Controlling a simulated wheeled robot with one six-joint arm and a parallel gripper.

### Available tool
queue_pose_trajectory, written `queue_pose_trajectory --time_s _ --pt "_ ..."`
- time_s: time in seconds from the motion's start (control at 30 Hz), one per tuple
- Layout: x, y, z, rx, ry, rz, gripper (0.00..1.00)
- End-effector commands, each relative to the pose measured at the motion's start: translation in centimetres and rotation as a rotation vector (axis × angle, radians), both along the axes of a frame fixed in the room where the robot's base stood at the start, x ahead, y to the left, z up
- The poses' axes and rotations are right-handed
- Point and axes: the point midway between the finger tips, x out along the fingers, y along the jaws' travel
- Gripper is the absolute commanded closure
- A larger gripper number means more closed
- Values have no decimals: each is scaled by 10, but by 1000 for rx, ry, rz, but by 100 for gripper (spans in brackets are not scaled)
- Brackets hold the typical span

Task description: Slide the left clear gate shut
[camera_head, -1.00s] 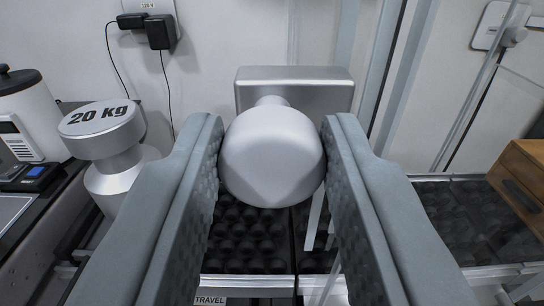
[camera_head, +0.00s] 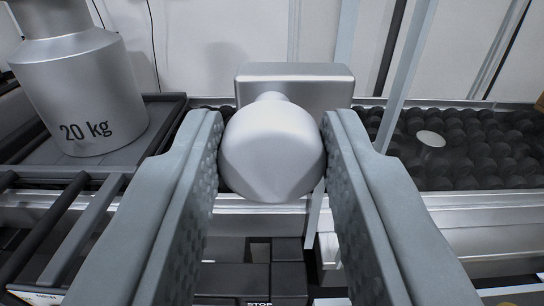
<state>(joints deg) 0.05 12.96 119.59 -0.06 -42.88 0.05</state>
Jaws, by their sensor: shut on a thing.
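My gripper (camera_head: 272,155) is shut on a rounded silver knob (camera_head: 272,150). The knob joins a rectangular metal block (camera_head: 295,85) just beyond the fingertips. The block hides part of what lies behind it. Pale upright strips (camera_head: 408,62) stand at the right behind the block. They may be edges of clear panels. I cannot tell which clear panel is the left gate, or whether it is open or shut. The gripper shows no contact with a clear panel.
A large steel 20 kg weight (camera_head: 82,95) stands on a dark tray (camera_head: 150,150) at the left. A bed of dark balls (camera_head: 485,140) lies at the right, with a pale oval (camera_head: 430,138) over it. A metal rail (camera_head: 420,205) runs in front. Black blocks, one marked STOP (camera_head: 258,300), show below.

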Motion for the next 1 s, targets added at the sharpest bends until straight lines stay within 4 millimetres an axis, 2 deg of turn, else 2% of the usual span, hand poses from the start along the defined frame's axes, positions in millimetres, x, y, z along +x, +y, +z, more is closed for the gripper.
queue_pose_trajectory --time_s 0.03,0.27,0.3,0.37,0.4,0.77,0.87,1.0 --pt "-1 0 -5 0 8 0 100" --pt "-1 0 -7 0 12 0 100" --pt "-1 0 -7 0 13 0 64" --pt "-1 0 -7 0 13 0 52" --pt "-1 0 -6 0 12 0 49" --pt "-5 0 -4 0 7 0 49" --pt "-16 0 -3 0 6 0 49" --pt "-40 0 -3 0 7 0 49"
